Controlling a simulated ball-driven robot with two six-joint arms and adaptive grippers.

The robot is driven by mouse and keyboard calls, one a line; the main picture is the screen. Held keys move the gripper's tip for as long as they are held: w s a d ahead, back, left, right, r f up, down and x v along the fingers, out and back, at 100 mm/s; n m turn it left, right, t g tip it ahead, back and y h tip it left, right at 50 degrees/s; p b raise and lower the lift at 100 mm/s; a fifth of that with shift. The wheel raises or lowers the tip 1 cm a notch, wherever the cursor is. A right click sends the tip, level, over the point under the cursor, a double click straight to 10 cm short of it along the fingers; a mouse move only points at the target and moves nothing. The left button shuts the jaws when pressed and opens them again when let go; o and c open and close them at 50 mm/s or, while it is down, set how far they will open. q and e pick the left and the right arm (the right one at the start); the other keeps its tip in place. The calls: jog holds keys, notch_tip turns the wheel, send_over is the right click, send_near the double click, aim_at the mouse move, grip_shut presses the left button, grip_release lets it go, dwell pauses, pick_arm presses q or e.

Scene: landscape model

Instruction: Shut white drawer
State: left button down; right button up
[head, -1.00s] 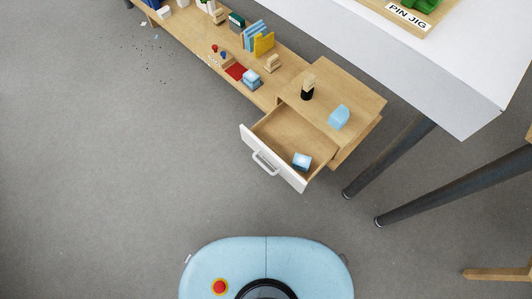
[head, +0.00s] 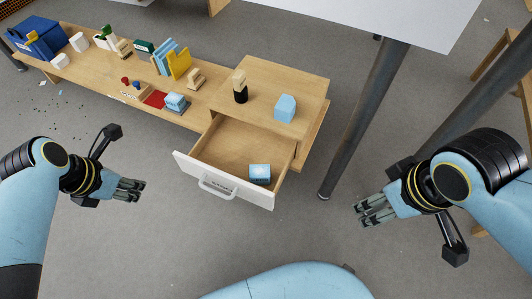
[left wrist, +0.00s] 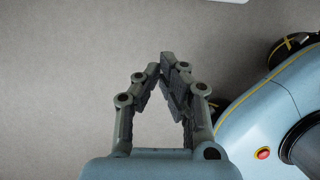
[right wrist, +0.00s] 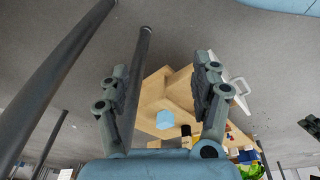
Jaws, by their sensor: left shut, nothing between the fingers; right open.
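The white drawer (head: 232,184) is pulled out of a low wooden cabinet (head: 300,84). Its white front has a white handle (head: 215,188) facing my base, and a light blue block (head: 260,174) lies inside. My left gripper (head: 142,190) is shut and empty, left of the drawer front and apart from it; its closed fingers show in the left wrist view (left wrist: 168,62). My right gripper (head: 360,216) is open and empty, right of the drawer and apart from it. In the right wrist view the cabinet (right wrist: 182,88) and drawer handle (right wrist: 240,86) show beyond the open fingers.
On the cabinet top stand a black-and-wood item (head: 240,88) and a blue block (head: 285,107). A long low shelf (head: 120,82) with small items runs left. A dark table leg (head: 362,122) stands right of the cabinet. The floor before the drawer is clear.

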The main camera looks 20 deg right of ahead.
pick_arm(q)
jog(key=w+d+f+t+b, duration=0.1)
jog(key=w+d+f+b, duration=0.5)
jog(key=w+f+b, duration=0.3)
jog(key=shift+w+f+b, duration=0.2)
jog(key=shift+w+b, duration=0.25)
jog(key=shift+b, duration=0.55)
pick_arm(e)
notch_tip(320, 180, down, 6)
jog(key=w+a+t, duration=0.2)
jog(key=t, duration=0.6)
jog(key=shift+w+f+t+y, duration=0.15)
jog(key=shift+f+t+y, duration=0.15)
jog(key=shift+y, duration=0.1)
jog(key=shift+r, duration=0.1)
